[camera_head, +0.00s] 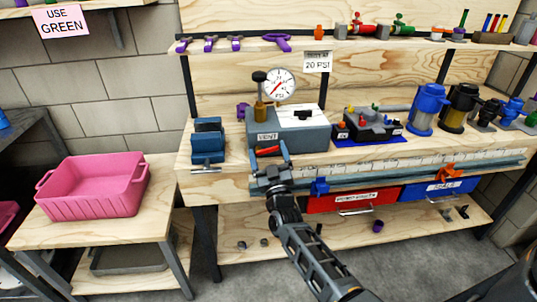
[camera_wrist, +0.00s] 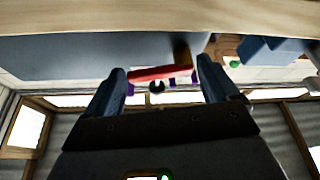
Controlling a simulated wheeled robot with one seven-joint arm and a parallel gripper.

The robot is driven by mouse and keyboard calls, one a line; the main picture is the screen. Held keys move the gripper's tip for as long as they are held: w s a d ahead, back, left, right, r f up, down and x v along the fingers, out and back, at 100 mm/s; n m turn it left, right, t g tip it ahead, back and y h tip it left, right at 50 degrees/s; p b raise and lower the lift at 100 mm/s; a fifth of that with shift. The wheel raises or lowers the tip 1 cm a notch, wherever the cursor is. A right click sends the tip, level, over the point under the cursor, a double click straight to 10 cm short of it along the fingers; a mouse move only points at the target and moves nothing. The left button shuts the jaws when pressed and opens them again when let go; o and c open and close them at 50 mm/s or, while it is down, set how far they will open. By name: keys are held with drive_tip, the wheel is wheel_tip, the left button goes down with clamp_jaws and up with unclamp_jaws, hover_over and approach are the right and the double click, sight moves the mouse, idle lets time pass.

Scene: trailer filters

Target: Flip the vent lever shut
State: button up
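The vent lever is a small red bar (camera_head: 267,151) on the front of a grey-blue box (camera_head: 310,137) with a dial gauge (camera_head: 281,84) above it. In the wrist view the red lever (camera_wrist: 160,73) lies nearly crosswise, slightly tilted, between my two fingertips. My gripper (camera_head: 271,161) is at the front of the box, just below the lever in the head view. In the wrist view my gripper (camera_wrist: 162,82) is open, with fingers spread to either side of the lever. I cannot tell whether a finger touches it. The lever's pivot is not clear.
A blue block-like device (camera_head: 208,141) stands left of the box. A dark device on a blue mat (camera_head: 370,127) and blue and black canisters stand right. Red (camera_head: 352,200) and blue drawers (camera_head: 440,188) hang under the bench edge. A pink bin (camera_head: 95,185) sits on a side table.

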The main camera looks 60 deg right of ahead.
drive_tip(key=c, duration=0.8)
drive_tip(key=shift+f+m+g+b, duration=0.25)
drive_tip(key=shift+m+g+b, duration=0.1)
drive_tip(key=shift+m, duration=0.35)
drive_tip(key=shift+f+m+g+h, duration=0.1)
drive_tip(key=shift+m+g+h, duration=0.55)
drive_tip(key=shift+m, duration=0.85)
drive_tip(key=o, duration=1.1)
drive_tip(key=shift+c, duration=0.2)
drive_tip(key=v, duration=0.8)
drive_tip(key=shift+b, duration=0.4)
drive_tip(key=shift+f, duration=0.15)
